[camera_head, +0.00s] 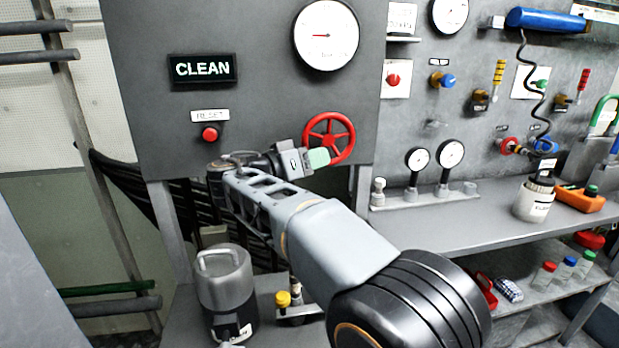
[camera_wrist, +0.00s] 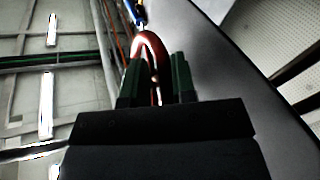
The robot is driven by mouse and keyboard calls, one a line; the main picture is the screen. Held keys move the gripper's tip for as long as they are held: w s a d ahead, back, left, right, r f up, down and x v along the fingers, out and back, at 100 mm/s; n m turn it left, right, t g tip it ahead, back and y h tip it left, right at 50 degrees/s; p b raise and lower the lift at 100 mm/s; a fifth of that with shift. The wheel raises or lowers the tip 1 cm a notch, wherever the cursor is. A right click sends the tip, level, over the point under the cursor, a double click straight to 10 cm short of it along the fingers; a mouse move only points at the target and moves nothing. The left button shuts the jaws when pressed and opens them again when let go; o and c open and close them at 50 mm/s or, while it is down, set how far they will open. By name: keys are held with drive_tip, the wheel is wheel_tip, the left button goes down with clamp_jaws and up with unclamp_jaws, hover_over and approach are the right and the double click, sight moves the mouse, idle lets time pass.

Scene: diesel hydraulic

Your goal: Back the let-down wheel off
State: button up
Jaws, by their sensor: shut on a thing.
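The red let-down wheel (camera_head: 343,125) is a spoked handwheel on the front of the grey panel, right of centre below a round gauge. My gripper (camera_head: 320,158) is at the wheel's lower left rim, with its green-tipped fingers against it. In the wrist view, the wheel (camera_wrist: 150,46) shows edge-on as a red curve between the two dark green fingers of my gripper (camera_wrist: 158,82). The gripper is shut on the wheel's rim. The fingers hide part of the rim, and the contact itself is dark in the wrist view.
The panel carries a large gauge (camera_head: 326,35), a lit CLEAN sign (camera_head: 203,69) and a red RESET button (camera_head: 210,134). A metal canister (camera_head: 224,290) stands below. To the right is a bench (camera_head: 450,222) with two small gauges.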

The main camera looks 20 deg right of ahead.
drive_tip(key=h+b, duration=0.1)
drive_tip(key=b, duration=0.1)
drive_tip(key=d+f+n+h+b, duration=0.1)
drive_tip(key=h+b, duration=0.1)
drive_tip(key=shift+s+d+n+t+b, duration=0.15)
drive_tip(key=shift+n+t+b, duration=0.15)
drive_tip(key=shift+b, duration=0.1)
drive_tip(key=b, duration=0.1)
drive_tip(key=n+t+h+b, duration=0.1)
drive_tip(key=shift+s+d+r+h+b, duration=0.1)
drive_tip(key=shift+d+r+h+b, duration=0.05)
drive_tip(key=shift+d+h+b, duration=0.2)
drive_tip(key=shift+r, duration=0.1)
drive_tip(key=shift+r+n+t, duration=0.1)
drive_tip(key=shift+n+t, duration=0.2)
drive_tip(key=shift+t, duration=0.1)
